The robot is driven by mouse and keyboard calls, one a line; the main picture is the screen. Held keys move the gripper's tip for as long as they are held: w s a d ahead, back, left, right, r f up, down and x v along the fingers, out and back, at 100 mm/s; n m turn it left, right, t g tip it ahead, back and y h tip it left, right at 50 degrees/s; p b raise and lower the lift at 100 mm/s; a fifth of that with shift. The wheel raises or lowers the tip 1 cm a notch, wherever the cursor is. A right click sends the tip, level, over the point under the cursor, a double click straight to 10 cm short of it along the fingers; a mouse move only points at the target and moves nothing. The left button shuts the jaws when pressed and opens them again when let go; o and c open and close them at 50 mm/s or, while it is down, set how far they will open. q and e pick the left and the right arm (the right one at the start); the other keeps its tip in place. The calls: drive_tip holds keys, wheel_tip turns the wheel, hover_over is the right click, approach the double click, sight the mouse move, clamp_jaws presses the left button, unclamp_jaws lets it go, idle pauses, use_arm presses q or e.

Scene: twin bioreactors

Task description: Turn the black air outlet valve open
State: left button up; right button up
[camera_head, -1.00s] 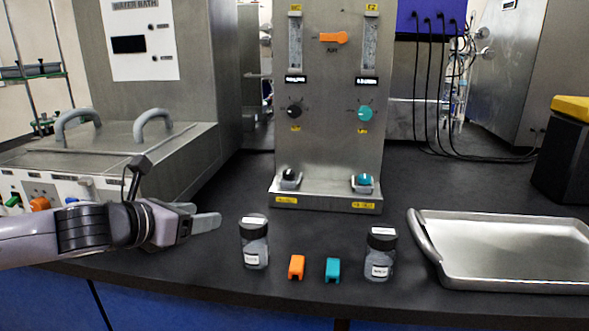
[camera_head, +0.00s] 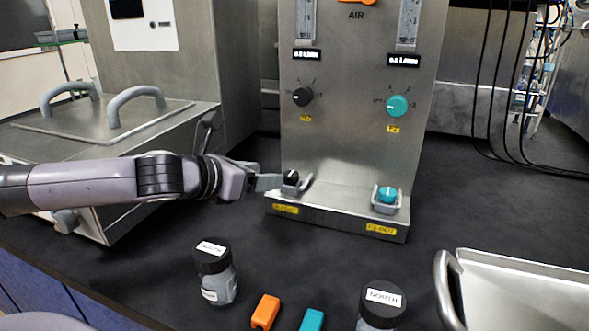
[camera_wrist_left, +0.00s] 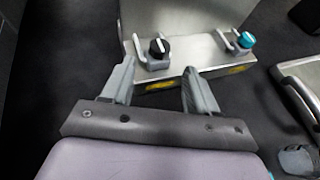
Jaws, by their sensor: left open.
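The black air outlet valve (camera_head: 291,177) is a small black knob with a white mark, in a grey metal holder at the left of the steel panel's base. My left gripper (camera_head: 276,182) comes in from the left, with its fingertips close to the valve and partly covering its holder. In the left wrist view the black valve (camera_wrist_left: 159,47) stands between and just beyond the two spread fingertips (camera_wrist_left: 159,66). The gripper is open and empty; I cannot tell whether a finger touches the holder. My right gripper is out of view.
A teal valve (camera_head: 388,195) sits at the right of the same base. Above are a black dial (camera_head: 302,96) and a teal dial (camera_head: 397,106). Two bottles, an orange clip (camera_head: 265,311), a teal clip (camera_head: 312,320) and a metal tray (camera_head: 520,285) lie in front.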

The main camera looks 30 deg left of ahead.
sight(289, 175)
use_arm(q)
drive_tip(key=shift+p+x, duration=0.4)
drive_tip(key=shift+x, duration=3)
drive_tip(key=c, duration=1)
drive_tip(key=shift+c, duration=0.2)
